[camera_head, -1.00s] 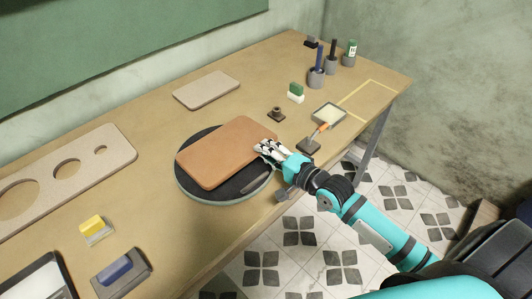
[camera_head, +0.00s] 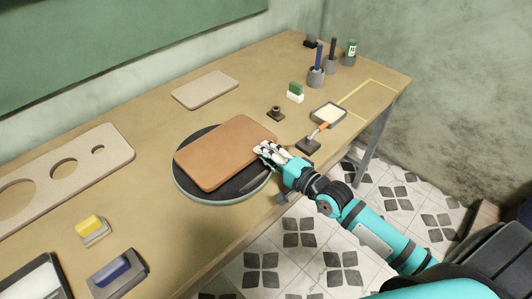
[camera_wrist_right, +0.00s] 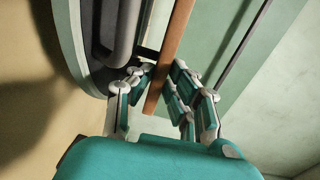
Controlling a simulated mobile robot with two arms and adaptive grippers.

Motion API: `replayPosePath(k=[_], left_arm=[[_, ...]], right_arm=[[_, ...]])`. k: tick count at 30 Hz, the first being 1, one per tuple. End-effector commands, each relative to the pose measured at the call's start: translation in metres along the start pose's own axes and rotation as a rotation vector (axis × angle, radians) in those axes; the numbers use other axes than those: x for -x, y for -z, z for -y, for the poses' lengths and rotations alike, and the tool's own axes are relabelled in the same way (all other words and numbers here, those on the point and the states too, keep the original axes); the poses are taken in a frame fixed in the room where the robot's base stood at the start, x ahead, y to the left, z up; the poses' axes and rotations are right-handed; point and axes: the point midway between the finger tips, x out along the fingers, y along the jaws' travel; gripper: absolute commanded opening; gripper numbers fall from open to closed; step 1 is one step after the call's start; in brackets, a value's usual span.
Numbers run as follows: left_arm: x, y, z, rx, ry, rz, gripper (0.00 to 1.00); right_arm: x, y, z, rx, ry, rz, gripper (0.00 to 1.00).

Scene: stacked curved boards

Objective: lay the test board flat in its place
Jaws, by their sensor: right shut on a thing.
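The test board, a brown rounded rectangle (camera_head: 222,153), is over a round dark disc with a pale rim (camera_head: 238,188). My right gripper (camera_head: 268,150) is shut on the board's right end. In the right wrist view, the board (camera_wrist_right: 172,55) shows edge-on between the fingers (camera_wrist_right: 158,92). There the disc (camera_wrist_right: 68,35) is to the left, with a gap between it and the visible part of the board. The board's far underside is hidden, so I cannot tell whether it touches the disc there. My left gripper is not in view.
A yellow outlined rectangle (camera_head: 372,83) marks bare table at the right. A beige board (camera_head: 205,90) lies behind the disc, and a board with holes (camera_head: 115,148) lies left. An orange-handled tool (camera_head: 310,143), a small dark knob (camera_head: 276,114) and a framed pad (camera_head: 328,113) are nearby.

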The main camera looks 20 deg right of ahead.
Motion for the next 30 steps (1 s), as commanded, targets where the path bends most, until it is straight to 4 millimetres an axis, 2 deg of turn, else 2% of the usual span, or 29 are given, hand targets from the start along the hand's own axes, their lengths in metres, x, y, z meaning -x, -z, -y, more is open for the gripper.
replayPosePath(k=[21, 22, 24, 27, 30], left_arm=[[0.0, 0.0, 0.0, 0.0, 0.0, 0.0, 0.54], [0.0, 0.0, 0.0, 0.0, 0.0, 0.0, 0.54], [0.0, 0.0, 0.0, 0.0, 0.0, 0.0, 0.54], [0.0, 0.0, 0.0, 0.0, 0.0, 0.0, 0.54], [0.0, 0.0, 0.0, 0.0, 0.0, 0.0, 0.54]], right_arm=[[-0.011, 0.0, 0.0, -0.002, -0.003, 0.0, 0.0], [-0.012, 0.0, -0.001, -0.002, -0.003, 0.0, 0.16], [-0.011, 0.0, -0.001, -0.002, -0.003, 0.0, 0.25], [-0.011, 0.0, 0.0, -0.001, -0.003, 0.0, 0.36], [-0.011, 0.0, 0.0, -0.001, -0.002, 0.0, 0.36]])
